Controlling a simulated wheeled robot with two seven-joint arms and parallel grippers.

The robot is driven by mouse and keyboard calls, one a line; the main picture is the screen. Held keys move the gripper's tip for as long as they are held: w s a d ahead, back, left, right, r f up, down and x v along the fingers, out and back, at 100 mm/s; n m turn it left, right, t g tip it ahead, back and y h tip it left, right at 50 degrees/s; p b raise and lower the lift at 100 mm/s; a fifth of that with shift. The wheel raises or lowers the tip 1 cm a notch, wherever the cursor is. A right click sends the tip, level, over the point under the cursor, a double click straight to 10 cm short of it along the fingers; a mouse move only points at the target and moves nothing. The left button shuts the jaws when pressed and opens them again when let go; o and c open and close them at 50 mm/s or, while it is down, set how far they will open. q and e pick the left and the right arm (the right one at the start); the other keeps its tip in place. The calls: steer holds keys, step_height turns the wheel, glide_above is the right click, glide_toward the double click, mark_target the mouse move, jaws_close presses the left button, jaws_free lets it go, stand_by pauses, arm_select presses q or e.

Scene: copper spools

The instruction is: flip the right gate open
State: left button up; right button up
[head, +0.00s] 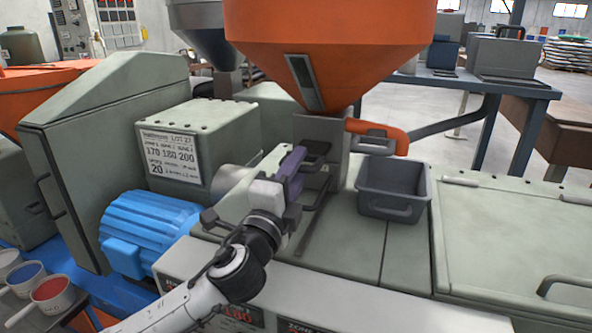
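A flat grey-green cover (500,235), which I take for the right gate, lies shut on the machine top at the right. Its hinges (460,181) run along its far edge, and a dark handle (562,286) sits near its front; the picture edge cuts off its right side. My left gripper (322,168), with a purple body, is in the middle of the head view, below the orange hopper and well left of the cover. Its two dark fingers look apart, with a grey metal plate (335,140) close by; I cannot tell if they touch it. My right gripper is not in view.
A grey bin (393,188) stands on the machine between my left gripper and the cover. The orange hopper (325,45) and an orange-handled part (377,135) are above. A blue motor (148,230) and several cups (52,295) are at left.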

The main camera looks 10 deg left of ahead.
arm_select(q)
steer(key=b+v, duration=0.1)
steer(key=v, duration=0.9)
steer(key=shift+s, duration=0.15)
steer(key=shift+f, duration=0.1)
